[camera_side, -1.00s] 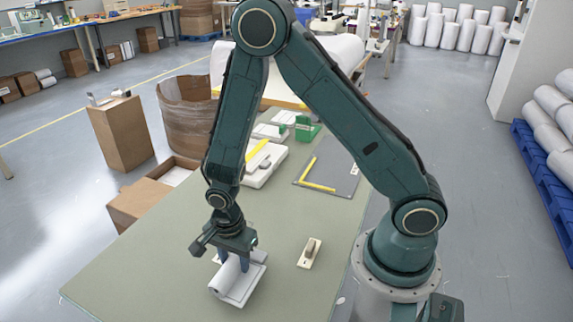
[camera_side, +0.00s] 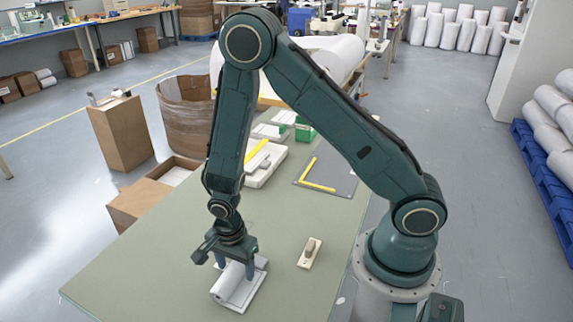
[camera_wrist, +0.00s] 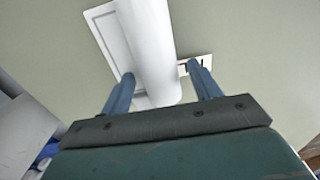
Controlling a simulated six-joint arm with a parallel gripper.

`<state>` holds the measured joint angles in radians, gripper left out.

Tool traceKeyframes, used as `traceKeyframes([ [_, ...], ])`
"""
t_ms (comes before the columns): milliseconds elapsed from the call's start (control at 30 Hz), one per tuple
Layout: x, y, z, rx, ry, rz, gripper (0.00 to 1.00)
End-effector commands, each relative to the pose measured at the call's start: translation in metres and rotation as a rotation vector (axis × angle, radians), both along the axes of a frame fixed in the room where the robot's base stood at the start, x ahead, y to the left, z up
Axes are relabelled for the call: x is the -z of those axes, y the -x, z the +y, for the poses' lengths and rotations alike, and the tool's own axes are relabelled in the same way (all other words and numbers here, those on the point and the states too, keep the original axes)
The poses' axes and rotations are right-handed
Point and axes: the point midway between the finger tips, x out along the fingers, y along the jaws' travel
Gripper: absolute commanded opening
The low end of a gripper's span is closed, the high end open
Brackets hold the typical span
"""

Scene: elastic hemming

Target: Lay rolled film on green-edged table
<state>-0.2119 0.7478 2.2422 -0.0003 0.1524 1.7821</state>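The white rolled film (camera_side: 227,284) lies on a flat white tray (camera_side: 254,293) near the front of the grey-green table (camera_side: 130,275). In the wrist view, the roll (camera_wrist: 148,45) runs lengthwise between my fingers, across the pale recessed tray (camera_wrist: 103,22). My gripper (camera_side: 235,266) is open just above the roll's far part. In the wrist view, the fingers (camera_wrist: 162,72) stand on either side of the roll, with a clear gap at the right finger; the left finger is close to it, and contact cannot be told. My gripper hides part of the roll's far end.
A cream block with a brown knob (camera_side: 309,253) lies to the right of the tray. A grey board with a yellow angle (camera_side: 327,181) and a white case (camera_side: 265,163) lie farther back. An open carton (camera_side: 150,195) stands beyond the left edge. The table's front left is clear.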

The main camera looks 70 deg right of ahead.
Motion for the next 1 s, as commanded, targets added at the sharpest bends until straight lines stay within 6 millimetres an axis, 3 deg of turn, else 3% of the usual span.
traceKeyframes([
  [467, -0.014, -0.001, 0.000, 0.000, 0.000, -0.002, 0.62],
  [1000, -0.076, -0.001, 0.000, 0.000, -0.001, -0.004, 0.62],
])
